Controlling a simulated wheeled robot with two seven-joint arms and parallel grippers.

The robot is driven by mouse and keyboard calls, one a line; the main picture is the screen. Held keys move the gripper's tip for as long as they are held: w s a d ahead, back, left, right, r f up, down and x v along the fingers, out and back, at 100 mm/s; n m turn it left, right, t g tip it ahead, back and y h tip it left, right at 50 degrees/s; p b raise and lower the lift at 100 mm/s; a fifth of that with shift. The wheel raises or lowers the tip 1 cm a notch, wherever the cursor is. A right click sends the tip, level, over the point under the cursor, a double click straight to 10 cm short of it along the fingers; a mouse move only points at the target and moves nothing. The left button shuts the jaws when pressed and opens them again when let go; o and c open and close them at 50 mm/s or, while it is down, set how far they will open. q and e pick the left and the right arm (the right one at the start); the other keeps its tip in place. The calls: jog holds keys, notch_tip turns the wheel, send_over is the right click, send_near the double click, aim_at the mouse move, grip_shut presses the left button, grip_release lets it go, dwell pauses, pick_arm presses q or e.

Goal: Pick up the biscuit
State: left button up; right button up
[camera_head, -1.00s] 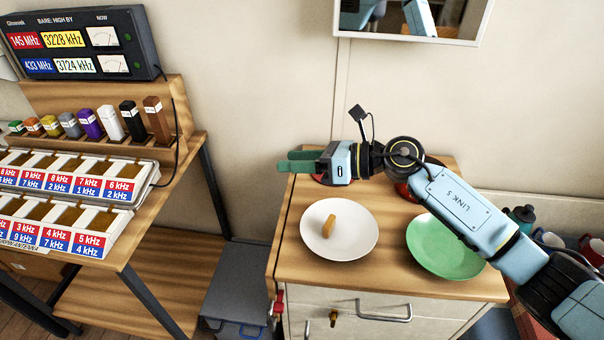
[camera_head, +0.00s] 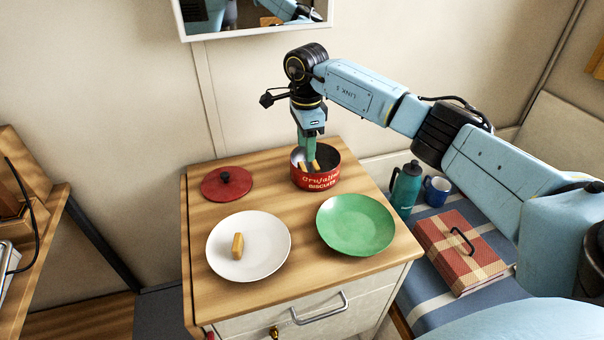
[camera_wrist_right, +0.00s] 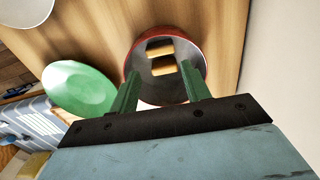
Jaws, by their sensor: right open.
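My right gripper (camera_head: 308,150) points down into the red biscuit tin (camera_head: 316,182), which stands without its lid at the back of the cabinet top. In the right wrist view its two green fingers (camera_wrist_right: 160,92) are apart. Two biscuits (camera_wrist_right: 160,47) (camera_wrist_right: 164,66) lie in the tin, near and between the fingertips; no grip on them shows. Another biscuit (camera_head: 237,246) lies on the white plate (camera_head: 270,263). The red lid (camera_head: 227,184) with a black knob lies left of the tin. My left gripper is not in view.
A green plate (camera_head: 356,224) sits in front of the tin. Right of the cabinet are a teal bottle (camera_head: 406,188), a blue mug (camera_head: 436,191) and a red checked box (camera_head: 458,250). A mirror (camera_head: 250,14) hangs on the wall behind.

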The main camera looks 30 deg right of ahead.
notch_tip(320, 180, down, 6)
jog(key=shift+w+a+f+b, duration=0.1)
jog(key=shift+w+f+b, duration=0.1)
jog(key=shift+b, duration=0.7)
jog(key=shift+f, duration=0.4)
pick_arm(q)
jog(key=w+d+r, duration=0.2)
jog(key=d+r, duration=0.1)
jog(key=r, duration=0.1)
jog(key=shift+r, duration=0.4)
pick_arm(e)
jog(key=c, duration=0.6)
